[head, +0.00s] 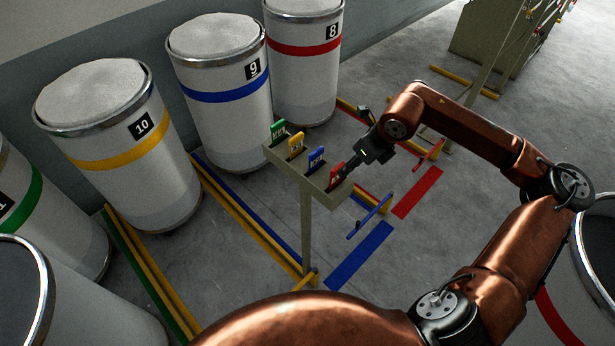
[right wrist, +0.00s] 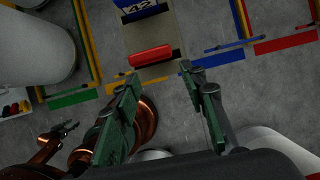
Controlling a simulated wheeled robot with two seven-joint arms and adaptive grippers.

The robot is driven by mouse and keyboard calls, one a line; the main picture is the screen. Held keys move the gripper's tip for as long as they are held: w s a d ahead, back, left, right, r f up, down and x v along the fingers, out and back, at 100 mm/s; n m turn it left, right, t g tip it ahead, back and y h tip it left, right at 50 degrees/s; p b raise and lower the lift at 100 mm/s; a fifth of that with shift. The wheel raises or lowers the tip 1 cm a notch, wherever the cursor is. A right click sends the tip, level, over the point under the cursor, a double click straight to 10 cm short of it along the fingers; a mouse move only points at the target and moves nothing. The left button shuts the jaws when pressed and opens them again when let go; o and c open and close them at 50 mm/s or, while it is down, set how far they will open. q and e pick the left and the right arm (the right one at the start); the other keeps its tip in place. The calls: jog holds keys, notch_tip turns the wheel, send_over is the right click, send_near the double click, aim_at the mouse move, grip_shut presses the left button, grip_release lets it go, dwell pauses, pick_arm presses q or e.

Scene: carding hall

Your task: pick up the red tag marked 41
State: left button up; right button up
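The red tag (head: 336,175) stands at the near right end of a beige rail on a post (head: 307,225); its number is not readable. In the right wrist view the red tag (right wrist: 151,55) appears edge-on, just past the fingertips. My right gripper (head: 347,172) is open, its fingers (right wrist: 163,76) apart and no object between them. It points at the red tag from the right. A dark gripper on a copper arm, seemingly my left gripper (right wrist: 62,132), shows small at the lower left of the right wrist view; its opening is unclear.
A blue tag (head: 316,159), marked 42 in the wrist view, a yellow tag (head: 295,144) and a green tag (head: 278,130) share the rail. Drums (head: 223,100) stand behind and left. Low coloured rails (head: 370,216) and painted strips (head: 360,256) lie on the floor.

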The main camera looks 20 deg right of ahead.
aim_at(335, 180)
jog(key=o, duration=0.5)
jog(key=shift+w+a+f+p, duration=0.2)
jog(key=shift+w+a+f, duration=0.15)
jog(key=shift+f, duration=0.2)
jog(key=shift+w+a+f+p, duration=0.2)
jog(key=shift+w+f, duration=0.15)
jog(key=shift+f, duration=0.15)
jog(key=shift+o, duration=0.6)
jog(key=shift+w+a+f, duration=0.1)
jog(key=shift+w+f, duration=0.05)
jog(key=shift+f, duration=0.15)
jog(key=p+x, duration=0.2)
jog(key=x, duration=0.2)
jog(key=shift+w+a+f+p, duration=0.1)
jog(key=shift+w+a+p, duration=0.1)
jog(key=shift+p, duration=0.15)
pick_arm(q)
jog(key=r, duration=0.3)
jog(key=shift+w+a+r, duration=0.15)
jog(key=shift+w+r, duration=0.2)
pick_arm(e)
jog(key=shift+f, duration=0.3)
jog(key=shift+c, duration=0.2)
pick_arm(q)
jog(key=shift+w, duration=0.1)
pick_arm(e)
jog(key=c, duration=1.2)
